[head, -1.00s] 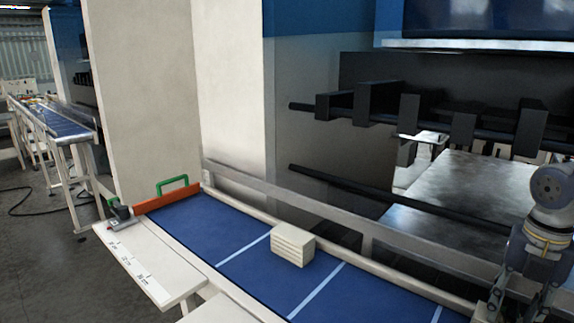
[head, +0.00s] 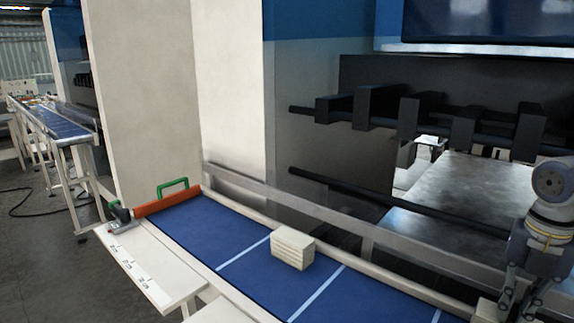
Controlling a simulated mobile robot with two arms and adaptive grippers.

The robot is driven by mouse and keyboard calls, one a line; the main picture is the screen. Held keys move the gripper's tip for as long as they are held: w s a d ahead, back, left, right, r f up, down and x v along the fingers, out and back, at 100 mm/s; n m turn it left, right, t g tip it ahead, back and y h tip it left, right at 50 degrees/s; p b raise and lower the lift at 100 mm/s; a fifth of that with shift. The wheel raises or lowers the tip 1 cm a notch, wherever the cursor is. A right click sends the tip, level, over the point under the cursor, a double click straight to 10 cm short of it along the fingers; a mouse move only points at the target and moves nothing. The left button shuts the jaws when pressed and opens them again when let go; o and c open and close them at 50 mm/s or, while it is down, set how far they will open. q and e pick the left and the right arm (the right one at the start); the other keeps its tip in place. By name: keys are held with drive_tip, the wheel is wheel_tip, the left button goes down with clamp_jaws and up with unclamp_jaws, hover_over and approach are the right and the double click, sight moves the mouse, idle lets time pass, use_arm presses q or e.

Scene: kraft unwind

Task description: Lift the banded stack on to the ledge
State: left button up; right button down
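The stack (head: 293,250) is a small cream block of layered sheets lying on the blue belt of the conveyor, between two pale cross lines. I cannot make out a separate band on it. My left gripper is out of view.
An orange bar with a green handle (head: 173,187) crosses the belt's far left end, with a small grey clamp (head: 120,216) beside it. A metal rail (head: 290,202) runs along the back. The belt (head: 230,225) around the stack is clear.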

drive_tip(key=shift+r+p, duration=3.45)
drive_tip(key=shift+r, duration=2.8)
wheel_tip(320, 180, up, 9)
drive_tip(key=p, duration=0.6)
hover_over(514, 307)
drive_tip(key=shift+f, duration=0.2)
drive_tip(key=s+a+b, duration=0.6)
drive_tip(key=s+a, duration=0.1)
drive_tip(key=s, duration=0.2)
drive_tip(key=shift+s+a, duration=0.2)
drive_tip(key=shift+a, duration=0.2)
drive_tip(key=shift+f, duration=0.1)
